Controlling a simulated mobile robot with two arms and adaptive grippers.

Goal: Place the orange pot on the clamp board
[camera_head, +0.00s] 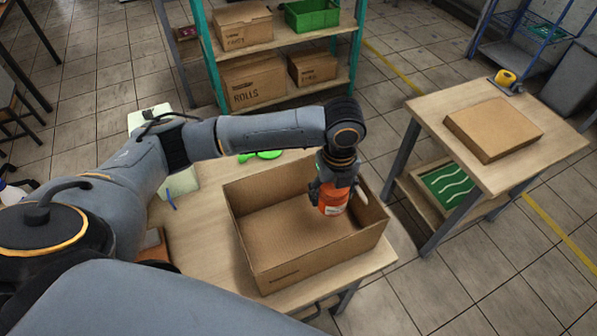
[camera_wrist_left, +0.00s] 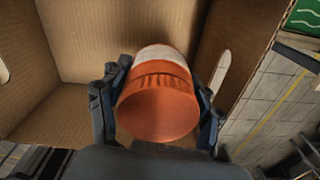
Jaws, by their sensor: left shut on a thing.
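The orange pot (camera_head: 332,199) has an orange lid and a pale label band. My left gripper (camera_head: 333,187) is shut on it and holds it over the right part of the open cardboard box (camera_head: 250,243). In the left wrist view the pot (camera_wrist_left: 158,105) sits between the two dark fingers (camera_wrist_left: 158,118), its round orange end toward the camera. The cardboard walls (camera_wrist_left: 120,35) are around it. I cannot tell whether the pot touches the box floor. My right gripper is not in view. I cannot make out a clamp board for certain.
The box stands on a wooden table (camera_head: 205,240). A green object (camera_head: 262,155) lies behind it. A second table (camera_head: 480,100) at right holds a closed cardboard box (camera_head: 493,130) and a yellow tape roll (camera_head: 506,78). A shelf (camera_head: 290,38) with boxes stands behind.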

